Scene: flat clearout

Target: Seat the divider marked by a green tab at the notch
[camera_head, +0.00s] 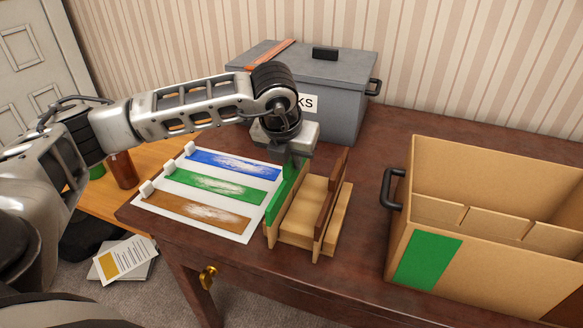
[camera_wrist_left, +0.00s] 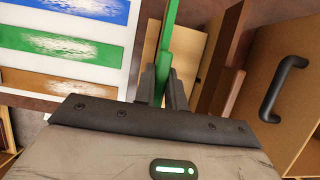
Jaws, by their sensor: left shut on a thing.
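The green divider (camera_head: 283,197) stands upright at the left side of a small wooden rack (camera_head: 297,235) on the dark table. My left gripper (camera_head: 297,161) is shut on its far upper part. In the left wrist view the green divider (camera_wrist_left: 168,40) runs between the two fingers of my gripper (camera_wrist_left: 163,88). A brown divider (camera_head: 328,205) stands at the rack's right side. An open wooden box (camera_head: 490,260) on the right has a green patch (camera_head: 428,260) on its front and several light panels inside. I cannot make out a notch. My right gripper is not in view.
A white sheet (camera_head: 236,233) with blue, green and brown stripes lies left of the rack. A grey lidded box (camera_head: 350,75) stands behind. The wooden box's black handle (camera_head: 392,188) faces the rack, with bare table (camera_head: 368,200) between.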

